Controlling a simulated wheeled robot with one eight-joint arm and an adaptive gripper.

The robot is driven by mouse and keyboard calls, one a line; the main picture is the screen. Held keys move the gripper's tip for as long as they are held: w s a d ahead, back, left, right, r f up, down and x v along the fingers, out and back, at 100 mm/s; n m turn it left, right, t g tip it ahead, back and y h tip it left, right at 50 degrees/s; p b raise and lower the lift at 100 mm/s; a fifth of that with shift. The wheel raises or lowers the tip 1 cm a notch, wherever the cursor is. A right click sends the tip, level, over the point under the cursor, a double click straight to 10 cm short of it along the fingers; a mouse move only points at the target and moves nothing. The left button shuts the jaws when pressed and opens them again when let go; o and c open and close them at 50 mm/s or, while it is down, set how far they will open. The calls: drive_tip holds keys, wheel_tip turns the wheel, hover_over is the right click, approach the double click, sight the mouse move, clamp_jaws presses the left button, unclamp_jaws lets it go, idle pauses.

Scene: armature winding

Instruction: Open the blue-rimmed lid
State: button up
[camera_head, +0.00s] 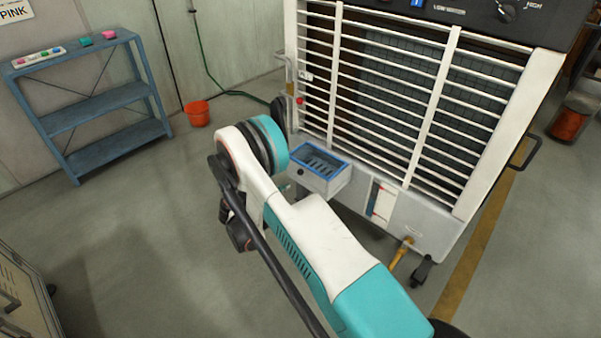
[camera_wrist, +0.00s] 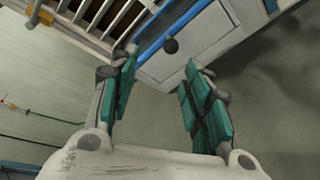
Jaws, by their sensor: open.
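The blue-rimmed lid (camera_head: 317,158) tops a small pale box on the lower front of the large white-slatted machine. It has a dark panel inside the blue rim and looks closed, lying nearly flat. A round dark knob (camera_head: 300,171) sits on the box's front face. In the wrist view the blue rim (camera_wrist: 172,32) crosses near the top, with the knob (camera_wrist: 170,46) just below it. My gripper (camera_wrist: 160,65) is open, its green-padded fingers apart, with the knob ahead between the fingertips. Nothing is held. In the head view my arm hides the gripper.
The slatted machine (camera_head: 405,100) fills the back right. A yellow pipe (camera_head: 399,254) and a caster (camera_head: 422,271) stick out at its base. A blue shelf (camera_head: 95,105) and an orange bucket (camera_head: 197,114) stand at left.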

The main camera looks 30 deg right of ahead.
wheel_tip(320, 180, down, 2)
drive_tip(key=b, duration=0.4)
approach(313, 163)
drive_tip(key=shift+h, duration=0.3)
drive_tip(key=f, duration=0.1)
drive_tip(key=w+d+f, duration=0.1)
drive_tip(key=w+f, duration=0.1)
drive_tip(key=shift+w+d+f, duration=0.1)
drive_tip(key=shift+w+d, duration=0.15)
drive_tip(key=shift+d, duration=0.05)
clamp_jaws()
